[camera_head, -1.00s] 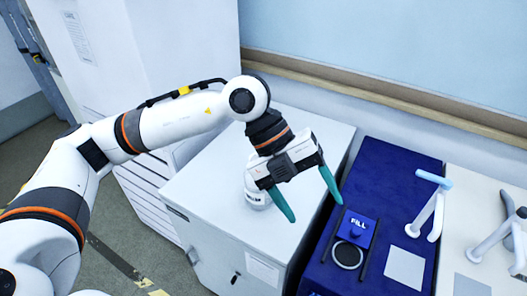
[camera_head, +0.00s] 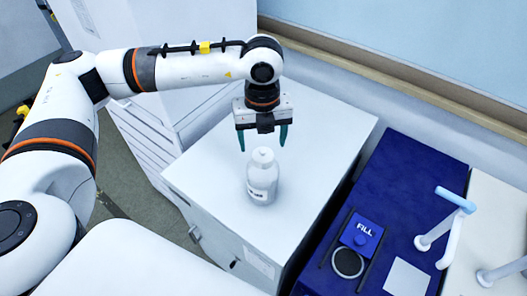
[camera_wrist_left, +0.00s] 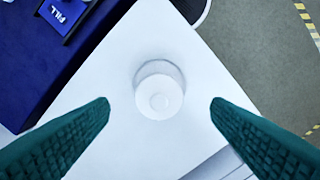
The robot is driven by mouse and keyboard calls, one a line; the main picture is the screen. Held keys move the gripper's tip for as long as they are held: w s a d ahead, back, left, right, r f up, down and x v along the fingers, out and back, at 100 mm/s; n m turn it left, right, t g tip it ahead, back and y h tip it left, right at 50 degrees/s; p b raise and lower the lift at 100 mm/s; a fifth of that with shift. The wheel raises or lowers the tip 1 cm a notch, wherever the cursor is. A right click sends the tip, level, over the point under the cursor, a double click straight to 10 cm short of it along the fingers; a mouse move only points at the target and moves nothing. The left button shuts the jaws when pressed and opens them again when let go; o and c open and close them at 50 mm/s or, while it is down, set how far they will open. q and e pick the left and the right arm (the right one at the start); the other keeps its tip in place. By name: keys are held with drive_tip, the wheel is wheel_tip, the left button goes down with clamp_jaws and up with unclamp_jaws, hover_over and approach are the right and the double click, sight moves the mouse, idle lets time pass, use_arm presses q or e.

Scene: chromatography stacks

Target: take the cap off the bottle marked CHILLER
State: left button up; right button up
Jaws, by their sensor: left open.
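A white bottle (camera_head: 262,180) with a white cap (camera_head: 263,156) stands upright on top of a white cabinet. A dark label shows on its lower front, too small to read. My left gripper (camera_head: 262,146) is open above and slightly behind the bottle in the head view, with its teal fingers pointing down. In the left wrist view the cap (camera_wrist_left: 159,101) is seen from above, between the two fingers (camera_wrist_left: 160,110) and apart from both. My right gripper is not in view.
The white cabinet top (camera_head: 315,150) is otherwise clear. To the right is a blue surface (camera_head: 415,180) with a FILL block (camera_head: 361,236), a dark ring (camera_head: 348,262) and a pale square plate (camera_head: 408,277). White-and-blue fixtures (camera_head: 443,222) stand at the far right.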

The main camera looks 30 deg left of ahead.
sight(263, 151)
use_arm(q)
wheel_tip(263, 151, down, 3)
drive_tip(key=shift+w+a+f+p, duration=0.1)
drive_tip(key=shift+f+p, duration=0.1)
drive_tip(key=shift+p, duration=0.85)
drive_tip(key=shift+f, duration=0.6)
drive_tip(key=c, duration=0.8)
drive_tip(key=shift+c, duration=1.1)
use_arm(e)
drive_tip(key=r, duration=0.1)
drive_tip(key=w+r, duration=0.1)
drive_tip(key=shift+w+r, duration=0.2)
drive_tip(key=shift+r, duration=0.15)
